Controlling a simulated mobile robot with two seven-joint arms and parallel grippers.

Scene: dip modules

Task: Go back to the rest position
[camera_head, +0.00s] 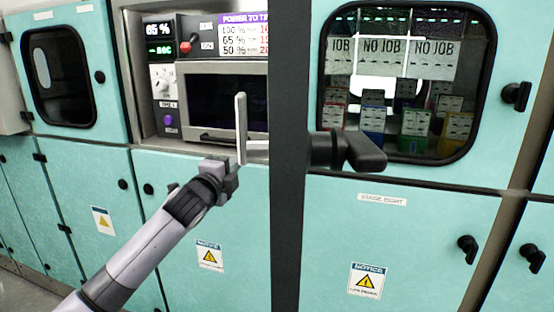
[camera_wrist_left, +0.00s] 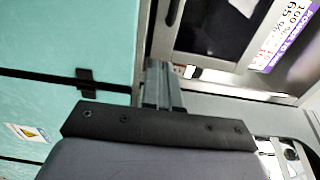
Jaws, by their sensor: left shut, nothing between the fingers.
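My left arm comes in from the lower left in the head view. Its gripper (camera_head: 240,100) points up in front of the machine bay, left of the dark upright panel. The light grey fingers are shut with nothing seen between them. In the left wrist view the closed fingers (camera_wrist_left: 160,85) stand out beyond the black bracket, with a bay opening behind them. The gripper appears apart from the panel, but the gap is hard to judge. My right gripper is not in view.
A dark upright panel (camera_head: 289,220), seen edge-on, stands close in mid-view. A black handle (camera_head: 345,150) juts right from it. Behind are teal cabinets (camera_head: 400,235), a bay with a display (camera_head: 158,29) and red lever (camera_head: 190,48), and a window (camera_head: 405,85) showing several coloured modules.

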